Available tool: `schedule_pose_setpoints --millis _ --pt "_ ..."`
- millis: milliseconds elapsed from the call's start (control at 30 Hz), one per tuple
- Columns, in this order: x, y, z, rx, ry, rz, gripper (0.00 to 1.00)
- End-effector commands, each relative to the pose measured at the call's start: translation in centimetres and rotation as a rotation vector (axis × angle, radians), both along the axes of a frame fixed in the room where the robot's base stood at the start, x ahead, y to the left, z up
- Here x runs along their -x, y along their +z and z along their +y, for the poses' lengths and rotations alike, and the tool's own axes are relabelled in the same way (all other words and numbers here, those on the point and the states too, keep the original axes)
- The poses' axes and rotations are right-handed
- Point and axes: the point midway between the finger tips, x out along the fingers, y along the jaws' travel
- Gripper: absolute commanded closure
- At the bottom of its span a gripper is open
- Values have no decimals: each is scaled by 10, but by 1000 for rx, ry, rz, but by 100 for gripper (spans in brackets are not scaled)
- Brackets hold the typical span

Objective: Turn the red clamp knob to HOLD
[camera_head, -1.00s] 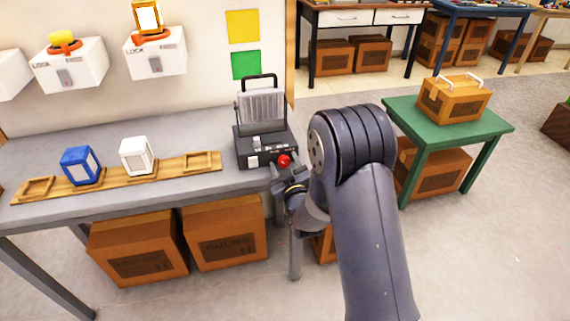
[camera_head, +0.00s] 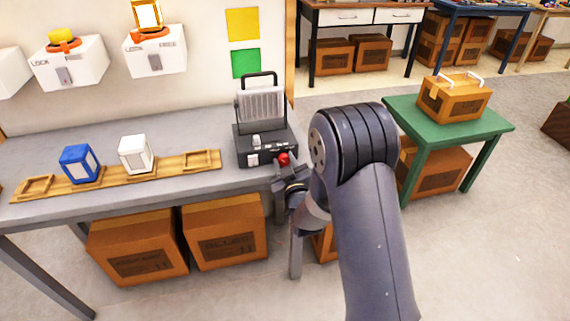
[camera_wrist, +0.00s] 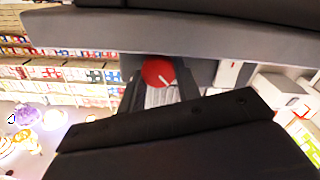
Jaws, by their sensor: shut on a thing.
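The red clamp knob (camera_head: 283,158) is on the front right of a black device (camera_head: 262,131) with a grey ribbed block and a top handle, standing on the grey bench. My gripper (camera_head: 288,173) is at the knob, in front of the device, shut on it. The HOLD marking is too small to read.
The grey bench (camera_head: 120,195) holds a wooden rack (camera_head: 200,164) with a blue lantern-like block (camera_head: 80,163) and a white one (camera_head: 136,154). White LOCK boxes (camera_head: 155,57) are on the wall. A green table (camera_head: 480,122) with a box stands at right, with open floor nearby.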

Motion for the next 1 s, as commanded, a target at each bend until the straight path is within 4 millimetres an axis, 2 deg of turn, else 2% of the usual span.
schedule_pose_setpoints --millis 267,1000 --pt "0 -5 -1 -146 1 37 91" --pt "-1 -3 -4 -734 1 207 91"
